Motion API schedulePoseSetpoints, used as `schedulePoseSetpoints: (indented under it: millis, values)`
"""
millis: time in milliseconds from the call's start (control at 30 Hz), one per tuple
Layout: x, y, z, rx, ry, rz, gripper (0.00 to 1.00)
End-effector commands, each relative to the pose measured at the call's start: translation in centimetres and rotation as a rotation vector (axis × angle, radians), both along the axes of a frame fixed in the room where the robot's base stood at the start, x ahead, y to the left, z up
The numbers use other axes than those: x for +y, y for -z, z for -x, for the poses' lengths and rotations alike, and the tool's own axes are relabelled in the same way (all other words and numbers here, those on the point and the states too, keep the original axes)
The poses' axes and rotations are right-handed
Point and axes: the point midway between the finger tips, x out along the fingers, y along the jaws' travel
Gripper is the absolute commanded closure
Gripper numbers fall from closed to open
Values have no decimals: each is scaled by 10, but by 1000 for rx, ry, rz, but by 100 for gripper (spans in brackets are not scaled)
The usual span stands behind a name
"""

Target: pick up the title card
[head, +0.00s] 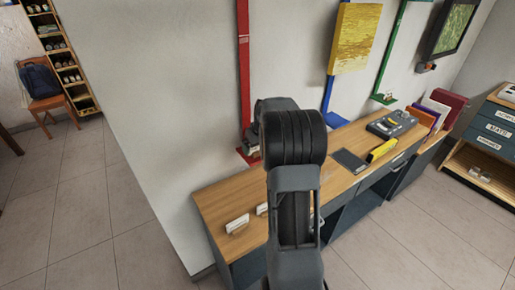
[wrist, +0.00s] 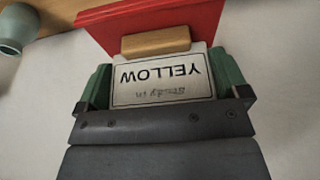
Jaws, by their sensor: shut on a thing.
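A white title card (wrist: 160,93) reads "YELLOW", upside down in the wrist view, with a smaller line too blurred to read. A wooden block (wrist: 155,41) lies along its far edge. My gripper (wrist: 160,80) has its two green fingers at the card's left and right sides, shut on it. A red ledge (wrist: 130,18) lies just beyond the block; I cannot tell whether they touch. In the head view my arm hides the gripper and the held card. The red ledge there (head: 241,157) shows low on the wall, left of my arm.
White cards (head: 237,224) stand on the wooden desk (head: 218,204) left of my arm. A yellow picture (head: 355,37) hangs above a blue stand.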

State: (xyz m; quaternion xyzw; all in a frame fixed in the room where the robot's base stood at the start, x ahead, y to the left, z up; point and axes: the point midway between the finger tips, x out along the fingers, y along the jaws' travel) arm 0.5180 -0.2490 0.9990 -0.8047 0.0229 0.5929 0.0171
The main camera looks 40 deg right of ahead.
Motion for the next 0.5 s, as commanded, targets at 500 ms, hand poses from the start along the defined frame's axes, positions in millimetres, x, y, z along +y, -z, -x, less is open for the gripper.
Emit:
schedulePoseSetpoints:
  millis: [500]
  values:
    - [-20,-60,17,-3,4,3,30]
